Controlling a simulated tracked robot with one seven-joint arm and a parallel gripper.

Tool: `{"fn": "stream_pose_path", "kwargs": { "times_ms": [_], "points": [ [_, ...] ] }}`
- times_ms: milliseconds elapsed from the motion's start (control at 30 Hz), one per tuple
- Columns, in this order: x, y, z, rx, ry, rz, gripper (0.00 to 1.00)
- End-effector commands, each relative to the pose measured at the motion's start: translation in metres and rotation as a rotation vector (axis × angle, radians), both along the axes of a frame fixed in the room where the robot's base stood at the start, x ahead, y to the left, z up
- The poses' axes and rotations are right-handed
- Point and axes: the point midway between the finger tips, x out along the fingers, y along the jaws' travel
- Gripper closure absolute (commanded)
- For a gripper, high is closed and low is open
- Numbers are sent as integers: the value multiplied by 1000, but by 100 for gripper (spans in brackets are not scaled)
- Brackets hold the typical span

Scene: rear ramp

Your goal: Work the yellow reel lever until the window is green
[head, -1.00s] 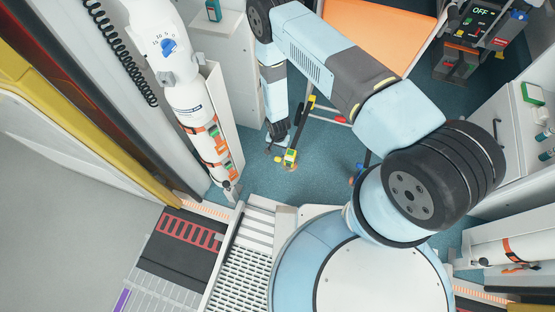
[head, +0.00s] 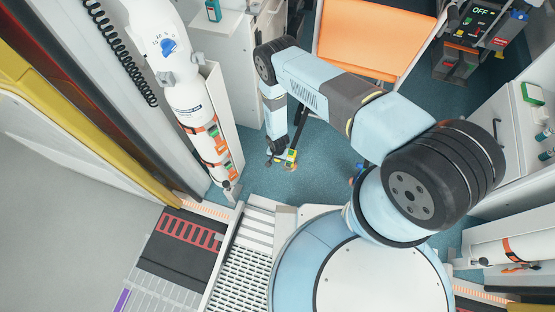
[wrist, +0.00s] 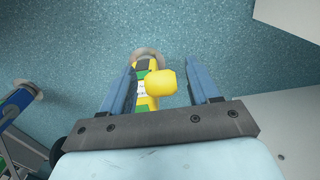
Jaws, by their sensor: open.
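The yellow lever (wrist: 160,80) shows in the wrist view as a rounded yellow knob between the two blue fingers of my gripper (wrist: 165,88). The fingers are apart, with a gap visible on both sides of the knob. The reel body (wrist: 142,70), yellow with green and white patches, lies below the knob. In the head view my gripper (head: 275,157) is just left of the small yellow and green reel unit (head: 288,156) above the floor. I cannot make out the window's colour for sure.
An orange stretcher (head: 365,42) stands behind my arm. A black device reading OFF (head: 480,25) is at the upper right.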

Motion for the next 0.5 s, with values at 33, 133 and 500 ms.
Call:
{"fn": "stream_pose_path", "kwargs": {
  "times_ms": [33,133,500],
  "points": [
    [0,0,-2,-1,0,0,39],
    [-1,0,-4,-1,1,1,39],
    [0,0,-3,-1,0,1,53]
  ]
}}
